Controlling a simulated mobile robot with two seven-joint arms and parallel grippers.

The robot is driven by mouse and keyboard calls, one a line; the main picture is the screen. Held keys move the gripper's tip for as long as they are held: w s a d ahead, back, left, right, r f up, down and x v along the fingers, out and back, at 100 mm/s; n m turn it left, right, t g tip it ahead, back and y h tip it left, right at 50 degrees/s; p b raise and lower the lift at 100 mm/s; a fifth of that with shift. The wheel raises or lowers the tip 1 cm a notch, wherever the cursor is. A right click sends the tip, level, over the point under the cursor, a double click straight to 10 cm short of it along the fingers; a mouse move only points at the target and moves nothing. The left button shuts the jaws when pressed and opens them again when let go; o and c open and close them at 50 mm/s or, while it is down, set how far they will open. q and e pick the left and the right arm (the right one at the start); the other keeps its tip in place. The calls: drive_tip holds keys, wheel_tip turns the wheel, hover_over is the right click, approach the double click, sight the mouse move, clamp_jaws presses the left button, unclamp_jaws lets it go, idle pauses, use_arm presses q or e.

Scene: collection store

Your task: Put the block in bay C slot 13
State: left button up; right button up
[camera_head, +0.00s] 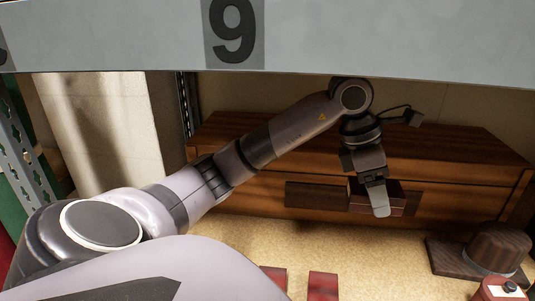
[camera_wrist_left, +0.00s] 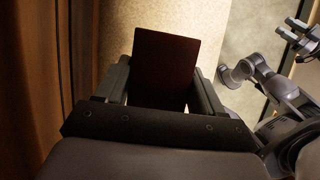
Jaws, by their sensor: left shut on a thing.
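My left gripper (camera_head: 371,192) is shut on a dark red-brown block (camera_head: 397,202), with one finger in front of it in the head view. In the left wrist view the block (camera_wrist_left: 163,70) stands out as a flat dark face between the two fingers. The block is held above the shelf board, in front of a wooden chest. A grey beam above carries a black number 9 (camera_head: 233,30); no number 13 shows. In the left wrist view, another arm of mine ends in what looks like my right gripper (camera_wrist_left: 298,36), empty as far as I see.
The long wooden chest (camera_head: 460,165) fills the back of the shelf. A dark wooden hat-shaped piece (camera_head: 498,247) stands at the right. A red and white object (camera_head: 503,290) and red flat pieces (camera_head: 323,286) lie at the front. Steel uprights (camera_head: 22,165) stand at the left.

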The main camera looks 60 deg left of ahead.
sight(359, 271)
use_arm(q)
drive_tip(key=shift+a+r, duration=0.1)
drive_tip(key=shift+r, duration=0.05)
wheel_tip(359, 271, down, 20)
drive_tip(key=shift+f+b, duration=0.1)
drive_tip(key=shift+b, duration=1.15)
drive_tip(key=shift+f, duration=0.15)
drive_tip(key=o, duration=1.2)
drive_tip(key=shift+o, duration=0.2)
